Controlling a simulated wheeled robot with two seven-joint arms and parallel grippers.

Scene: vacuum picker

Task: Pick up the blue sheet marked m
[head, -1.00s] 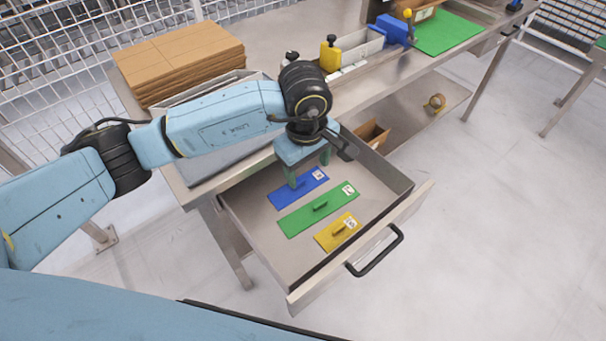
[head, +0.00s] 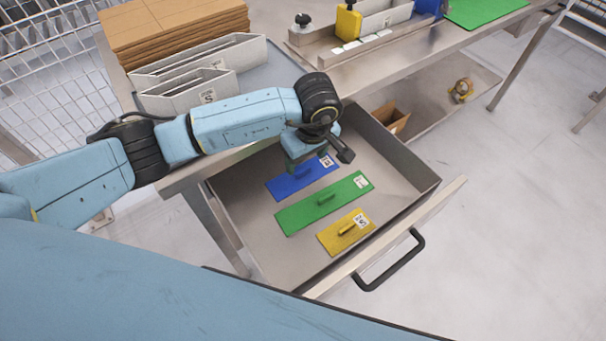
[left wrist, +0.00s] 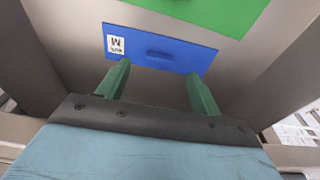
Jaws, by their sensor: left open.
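The blue sheet (head: 287,184) lies flat in the open drawer, on the side nearest the bench, with a raised grip on top. In the left wrist view the blue sheet (left wrist: 190,57) shows a white label marked M at its left end. My left gripper (head: 305,170) is over the blue sheet and hides part of it in the head view. In the left wrist view my left gripper (left wrist: 158,80) is open and empty, its two green fingers wide apart on either side of the sheet's grip. The gap to the sheet is hard to judge. My right gripper is not in view.
In the same drawer (head: 403,215) lie a green sheet (head: 300,213) and a smaller yellow sheet (head: 335,238), parallel to the blue one. The bench edge is close behind my gripper. The bench holds white holders (head: 187,96) and stacked cardboard (head: 170,30).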

